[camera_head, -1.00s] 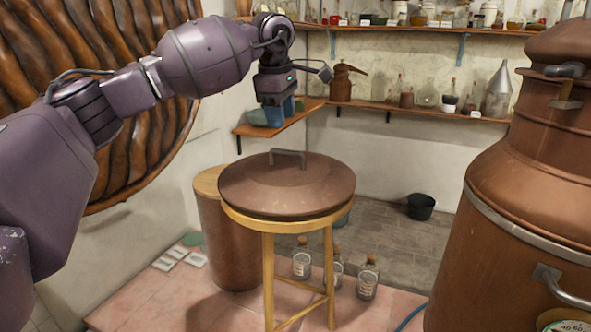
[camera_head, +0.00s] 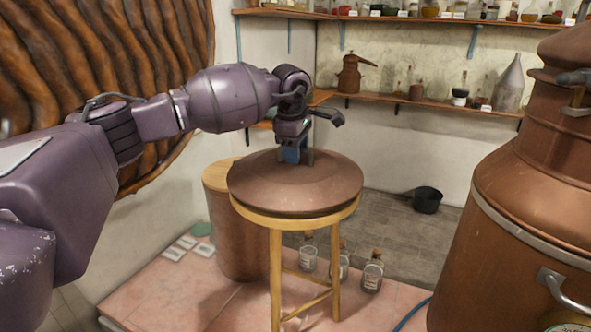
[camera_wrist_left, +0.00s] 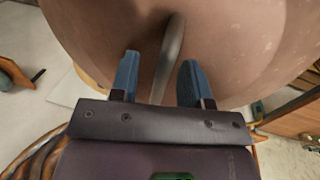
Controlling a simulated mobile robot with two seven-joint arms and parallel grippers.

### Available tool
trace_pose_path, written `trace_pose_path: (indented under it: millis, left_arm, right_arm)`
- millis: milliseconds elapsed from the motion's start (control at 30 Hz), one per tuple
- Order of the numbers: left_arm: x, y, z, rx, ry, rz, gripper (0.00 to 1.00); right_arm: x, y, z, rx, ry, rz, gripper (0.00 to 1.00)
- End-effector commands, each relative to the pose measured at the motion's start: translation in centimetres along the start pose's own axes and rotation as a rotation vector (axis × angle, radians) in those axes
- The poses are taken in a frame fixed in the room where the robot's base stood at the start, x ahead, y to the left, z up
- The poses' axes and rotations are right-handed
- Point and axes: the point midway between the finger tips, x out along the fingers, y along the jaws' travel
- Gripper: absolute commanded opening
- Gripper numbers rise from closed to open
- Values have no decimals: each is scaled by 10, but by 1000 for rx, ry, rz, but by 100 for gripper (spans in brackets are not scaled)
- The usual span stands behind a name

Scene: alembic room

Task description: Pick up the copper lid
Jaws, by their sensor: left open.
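The round copper lid (camera_head: 262,185) lies on a wooden stool (camera_head: 277,262). Its grey bar handle (camera_head: 310,156) stands at the top, partly hidden by my gripper in the head view. My left gripper (camera_head: 293,158) points down at the handle. In the left wrist view the blue fingers of my left gripper (camera_wrist_left: 160,78) are open, with the lid handle (camera_wrist_left: 172,55) running between them, and the lid (camera_wrist_left: 245,45) fills the background. A gap shows on each side of the handle. My right gripper is not in view.
A large copper still (camera_head: 520,220) stands close on the right. A copper drum (camera_head: 237,235) is behind the stool at left. Several corked bottles (camera_head: 372,272) stand on the floor by the stool legs. A black bucket (camera_head: 428,200) is farther back.

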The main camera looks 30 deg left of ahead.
Motion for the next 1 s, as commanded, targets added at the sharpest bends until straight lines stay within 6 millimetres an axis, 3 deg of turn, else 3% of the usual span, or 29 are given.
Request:
trace_pose_path:
  millis: [267, 567, 1000]
  left_arm:
    - [4, 0, 0, 0, 1, 0, 43]
    - [4, 0, 0, 0, 0, 0, 0]
    - [3, 0, 0, 0, 0, 0, 0]
  right_arm:
    - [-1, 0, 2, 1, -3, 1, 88]
    - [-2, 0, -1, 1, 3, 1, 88]
    - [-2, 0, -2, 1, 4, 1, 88]
